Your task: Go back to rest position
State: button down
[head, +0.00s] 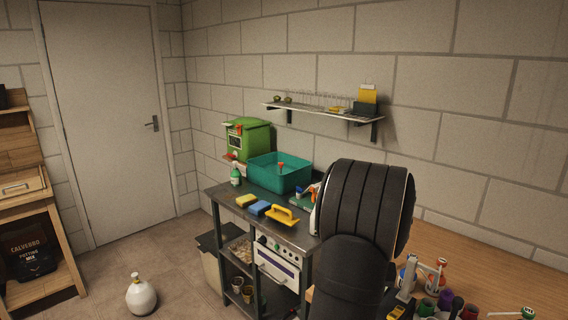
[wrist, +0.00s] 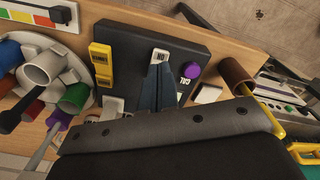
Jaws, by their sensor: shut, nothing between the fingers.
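My gripper (wrist: 158,70) shows in the wrist view with its two dark fingers together, shut and empty. Its tips are over a black control box (wrist: 133,40), at or just in front of a small white labelled part (wrist: 160,55); I cannot tell whether they touch it. The box also carries a yellow switch (wrist: 101,58) to the left of the fingers and a purple knob (wrist: 193,70) to their right. In the head view my black arm fills the centre right, and the gripper cannot be made out there.
A white round holder with coloured tubes (wrist: 73,98) stands left of the box. A brown tube (wrist: 235,74) lies to its right. In the head view, a dark bench holds a teal tub (head: 280,176) and a yellow float (head: 284,215). A shelf (head: 325,111) hangs above.

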notch_tip(320, 180, up, 4)
jog(key=shift+f, duration=0.15)
notch_tip(320, 180, down, 6)
jog(key=shift+r, duration=0.1)
notch_tip(320, 180, up, 9)
jog(key=s+a+r+t+h, duration=0.2)
jog(key=s+a+r, duration=0.1)
jog(key=s+r, duration=0.65)
jog(key=s+a+f+t, duration=0.1)
jog(key=s+a+f, duration=0.1)
jog(key=s+a, duration=0.2)
jog(key=s+a+f+m+t, duration=0.1)
jog(key=s+a+f, duration=0.2)
jog(key=s, duration=0.7)
jog(key=s+a+f, duration=0.2)
jog(key=s+a, duration=0.3)
jog(key=s, duration=0.2)
jog(key=shift+s+a+f+m+t, duration=0.3)
jog(key=shift+a+f+m+t, duration=0.05)
jog(key=shift+m+t, duration=0.05)
dwell(0.3)
